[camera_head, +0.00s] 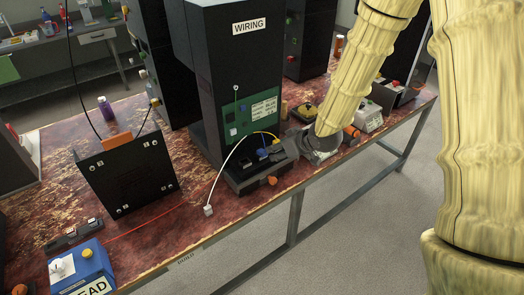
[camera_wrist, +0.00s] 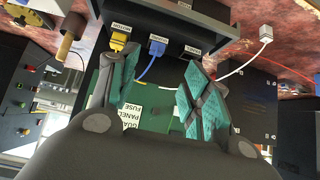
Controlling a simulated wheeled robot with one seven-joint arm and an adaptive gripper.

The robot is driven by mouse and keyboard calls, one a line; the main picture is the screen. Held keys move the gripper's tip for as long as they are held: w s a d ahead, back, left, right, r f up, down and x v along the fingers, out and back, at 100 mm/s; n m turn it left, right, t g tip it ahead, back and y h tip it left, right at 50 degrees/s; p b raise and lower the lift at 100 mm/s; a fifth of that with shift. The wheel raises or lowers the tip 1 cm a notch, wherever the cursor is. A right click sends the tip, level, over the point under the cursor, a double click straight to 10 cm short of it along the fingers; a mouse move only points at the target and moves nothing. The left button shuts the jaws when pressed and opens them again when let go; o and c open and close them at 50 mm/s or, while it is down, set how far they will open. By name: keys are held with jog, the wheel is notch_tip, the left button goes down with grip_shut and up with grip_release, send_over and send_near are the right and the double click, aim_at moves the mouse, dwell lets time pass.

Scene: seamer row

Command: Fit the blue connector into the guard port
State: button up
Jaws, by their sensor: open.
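The blue connector (camera_wrist: 158,46) is on a blue cable at the black block below the green panel, between a yellow connector (camera_wrist: 118,42) and a dark port (camera_wrist: 193,50). Small labels stand by these places, too small to read surely, so I cannot tell which is the guard port. The blue connector also shows in the head view (camera_head: 262,152). My gripper (camera_wrist: 157,72) is open and empty, its teal-padded fingers on either side of the blue cable, short of the connector.
A white connector (camera_wrist: 266,34) on a white cable lies loose on the bench. The black WIRING cabinet (camera_head: 237,60) with the green panel (camera_head: 237,117) stands behind. A black stand (camera_head: 128,176) is to the left.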

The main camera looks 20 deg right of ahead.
aim_at(266, 153)
jog(key=shift+d+p+x, duration=0.15)
jog(key=shift+p+x, duration=0.6)
jog(key=shift+x, duration=1.4)
jog(key=shift+d+p+x, duration=0.1)
jog(key=shift+p+x, duration=0.6)
jog(key=shift+x, duration=2.55)
jog(key=c, duration=1)
jog(key=shift+r, duration=0.1)
